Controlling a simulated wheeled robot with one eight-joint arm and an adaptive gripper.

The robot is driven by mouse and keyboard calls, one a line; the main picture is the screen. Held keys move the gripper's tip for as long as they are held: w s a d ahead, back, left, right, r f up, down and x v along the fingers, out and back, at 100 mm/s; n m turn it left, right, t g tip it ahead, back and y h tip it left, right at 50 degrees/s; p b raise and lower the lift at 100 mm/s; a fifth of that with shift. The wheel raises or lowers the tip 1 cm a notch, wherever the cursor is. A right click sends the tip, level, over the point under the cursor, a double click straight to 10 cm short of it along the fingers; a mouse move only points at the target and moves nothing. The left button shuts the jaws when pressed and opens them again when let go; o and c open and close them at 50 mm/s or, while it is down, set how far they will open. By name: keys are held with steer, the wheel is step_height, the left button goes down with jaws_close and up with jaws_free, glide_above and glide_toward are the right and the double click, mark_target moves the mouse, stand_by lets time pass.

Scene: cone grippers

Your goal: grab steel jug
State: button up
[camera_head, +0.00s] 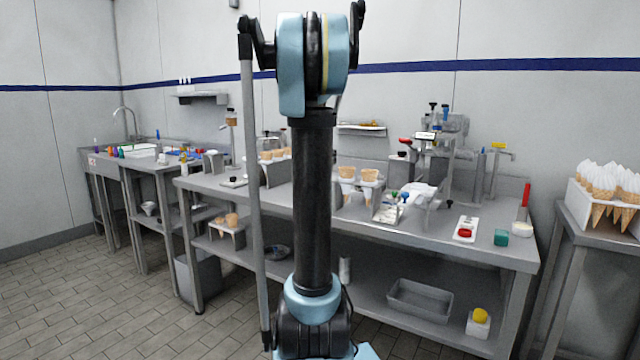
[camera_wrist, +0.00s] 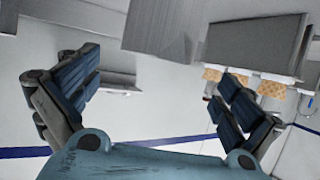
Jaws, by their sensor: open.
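A small upright steel cylinder (camera_head: 345,270), which may be the steel jug, stands on the lower shelf of the middle bench, just right of my arm's column. It is small in the head view, and I cannot make out a handle or spout. I cannot pick out the jug in the wrist view. My gripper (camera_wrist: 158,95) is open and empty in the wrist view, its dark blue-grey fingers wide apart with wall between them. It is far from the cylinder, and I cannot make it out clearly in the head view.
The bench top (camera_head: 400,228) carries cone holders, a machine and small items. A grey tray (camera_head: 420,300) and a white box with a yellow top (camera_head: 479,322) sit on the lower shelf. A crate of cones (camera_head: 605,205) stands right. Tiled floor (camera_head: 130,300) is clear at left.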

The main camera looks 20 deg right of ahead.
steer(key=x, duration=0.8)
steer(key=shift+d+f, duration=0.2)
steer(key=shift+d, duration=0.05)
steer(key=shift+w, duration=0.1)
steer(key=shift+c, duration=0.6)
steer(key=c, duration=1.8)
steer(key=shift+c, duration=0.2)
